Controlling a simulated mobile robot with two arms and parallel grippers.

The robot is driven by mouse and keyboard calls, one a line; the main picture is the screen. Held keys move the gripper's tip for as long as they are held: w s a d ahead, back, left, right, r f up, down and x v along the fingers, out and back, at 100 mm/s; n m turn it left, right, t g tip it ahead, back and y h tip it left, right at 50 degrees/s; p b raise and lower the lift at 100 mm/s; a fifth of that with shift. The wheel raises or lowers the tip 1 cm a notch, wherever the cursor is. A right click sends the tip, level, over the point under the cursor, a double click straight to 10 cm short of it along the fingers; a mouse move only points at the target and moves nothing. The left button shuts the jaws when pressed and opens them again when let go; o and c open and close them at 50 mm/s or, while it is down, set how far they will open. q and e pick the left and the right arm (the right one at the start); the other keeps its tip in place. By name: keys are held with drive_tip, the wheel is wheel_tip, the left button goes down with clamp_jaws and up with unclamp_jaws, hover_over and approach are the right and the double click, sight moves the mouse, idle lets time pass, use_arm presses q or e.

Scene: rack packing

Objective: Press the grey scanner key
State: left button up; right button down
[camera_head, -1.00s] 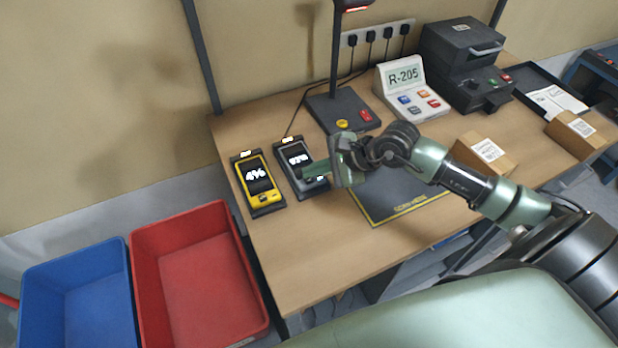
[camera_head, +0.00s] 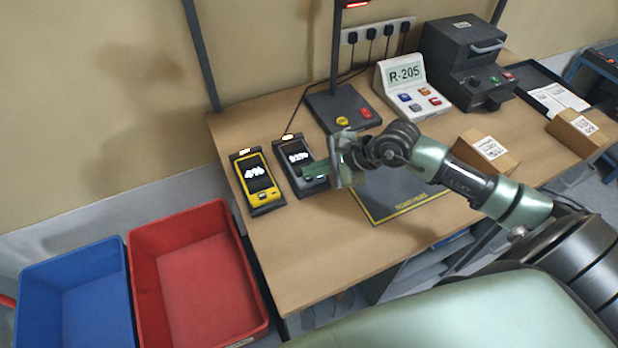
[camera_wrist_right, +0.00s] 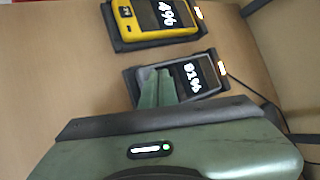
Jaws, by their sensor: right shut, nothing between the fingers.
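The grey scanner (camera_head: 299,158) sits in a dark cradle at the left part of the bench, with a lit screen showing a percentage. My right gripper (camera_head: 308,173) is shut and empty, its fingertips over the lower, key end of the scanner. In the right wrist view the grey scanner (camera_wrist_right: 207,68) lies beyond the closed fingers (camera_wrist_right: 158,84), which cover its lower part. The grey key is hidden behind the fingers, and I cannot tell whether they touch it. My left gripper is not in view.
A dark mat (camera_head: 395,195) lies under my right arm. A scanner stand (camera_head: 330,108) is behind. Red (camera_head: 140,250) and blue (camera_head: 70,257) bins stand left of the bench.

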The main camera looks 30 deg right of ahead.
sight(314, 179)
idle(0.8)
drive_tip(key=shift+r, duration=0.45)
drive_tip(key=shift+r, duration=0.1)
wheel_tip(314, 179, up, 6)
drive_tip(key=shift+f+p, duration=0.1)
drive_tip(key=shift+p, duration=1.1)
